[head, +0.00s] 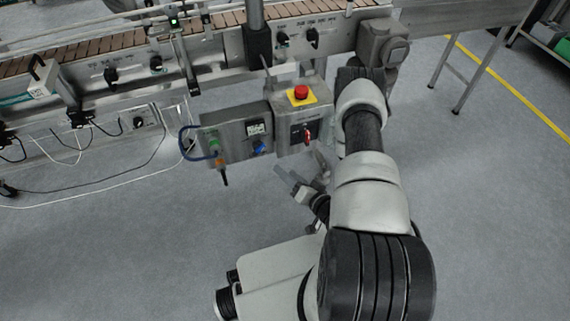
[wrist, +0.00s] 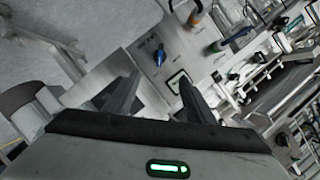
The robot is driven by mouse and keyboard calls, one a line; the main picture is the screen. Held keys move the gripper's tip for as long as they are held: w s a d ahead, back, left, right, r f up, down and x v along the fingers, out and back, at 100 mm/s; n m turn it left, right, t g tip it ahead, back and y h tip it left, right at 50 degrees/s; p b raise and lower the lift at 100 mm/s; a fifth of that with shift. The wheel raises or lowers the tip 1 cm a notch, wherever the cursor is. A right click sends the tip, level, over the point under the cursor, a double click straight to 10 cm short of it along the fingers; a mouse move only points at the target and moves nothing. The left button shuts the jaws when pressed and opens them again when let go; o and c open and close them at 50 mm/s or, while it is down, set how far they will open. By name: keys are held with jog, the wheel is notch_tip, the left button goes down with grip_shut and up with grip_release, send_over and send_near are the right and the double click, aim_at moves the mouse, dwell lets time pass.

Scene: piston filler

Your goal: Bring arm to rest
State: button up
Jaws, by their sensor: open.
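My gripper (head: 302,174) is low in front of the conveyor's control boxes in the head view, partly hidden by my arm. In the wrist view my gripper (wrist: 157,92) has its two dark fingers spread apart, with nothing between them. My arm reaches forward and bends down beside the boxes. The grey control box (head: 232,133) with a display and blue knob is to the left of and above the gripper. It also shows tilted beyond the fingers in the wrist view (wrist: 150,70).
A second box with a red emergency button (head: 301,92) on a yellow plate adjoins it, close to my arm. The conveyor (head: 110,55) runs across the back. Cables (head: 100,190) hang and lie at the left. Open grey floor (head: 120,260) is at front left.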

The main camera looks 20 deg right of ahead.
jog(key=w+d+r+n+g+h, duration=0.25)
jog(key=w+r, duration=0.35)
jog(key=r, duration=0.3)
jog(key=w+d+r+n+g+h, duration=0.1)
jog(key=w+d+r+n, duration=0.15)
jog(key=w+r, duration=0.5)
jog(key=s+a+r+g+h, duration=0.1)
jog(key=s+r, duration=0.2)
jog(key=r, duration=0.6)
jog(key=s+r+g+h, duration=0.1)
jog(key=s+r, duration=0.2)
jog(key=r, duration=0.5)
jog(key=s+a+r+g, duration=0.1)
jog(key=s+a+r, duration=0.25)
jog(key=s, duration=0.45)
jog(key=s+a+r+n+g, duration=0.1)
jog(key=s+a+r, duration=0.3)
jog(key=s, duration=0.5)
jog(key=s+a+r+g, duration=0.1)
jog(key=s+a+r, duration=0.1)
jog(key=s+r, duration=0.45)
notch_tip(320, 180, up, 22)
jog(key=s+y+p, duration=0.1)
jog(key=s+p, duration=0.1)
jog(key=p, duration=2.2)
